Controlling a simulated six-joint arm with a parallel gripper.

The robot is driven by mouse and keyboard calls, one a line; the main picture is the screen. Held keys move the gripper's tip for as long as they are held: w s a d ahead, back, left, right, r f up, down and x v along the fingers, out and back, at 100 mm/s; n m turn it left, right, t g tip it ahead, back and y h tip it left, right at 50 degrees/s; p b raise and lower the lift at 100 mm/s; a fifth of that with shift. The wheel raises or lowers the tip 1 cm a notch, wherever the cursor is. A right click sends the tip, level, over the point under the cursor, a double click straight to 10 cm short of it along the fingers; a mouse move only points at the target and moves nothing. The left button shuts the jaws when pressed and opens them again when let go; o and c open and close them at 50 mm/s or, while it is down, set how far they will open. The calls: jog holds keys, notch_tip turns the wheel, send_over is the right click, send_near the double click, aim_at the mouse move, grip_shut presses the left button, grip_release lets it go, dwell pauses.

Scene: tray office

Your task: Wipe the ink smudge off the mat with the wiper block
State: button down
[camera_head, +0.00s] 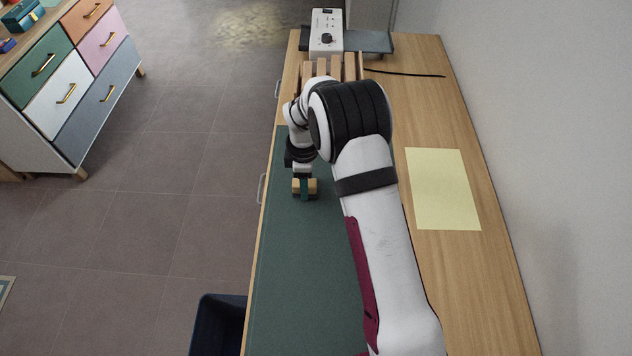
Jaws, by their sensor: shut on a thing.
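The dark green mat (295,275) covers the left part of the wooden desk. My gripper (304,178) points down over the mat near its left edge, toward the far end. It is shut on the wiper block (312,188), a small tan block with a dark green band at its middle. The block is at or just above the mat; I cannot tell whether it touches. I see no ink smudge on the bare mat; my arm hides much of the mat's right side.
A pale yellow sheet (443,189) lies on the desk right of my arm. A wooden slatted rack (350,66), a white device (326,33) and a black cable (405,72) are at the far end. A dark bin (218,318) stands left of the desk. A wall borders the right.

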jog(key=shift+w, duration=0.5)
jog(key=shift+w+d, duration=0.15)
jog(key=shift+d, duration=4.85)
jog(key=shift+a, duration=5)
jog(key=shift+r, duration=4.1)
jog(key=shift+d, duration=0.1)
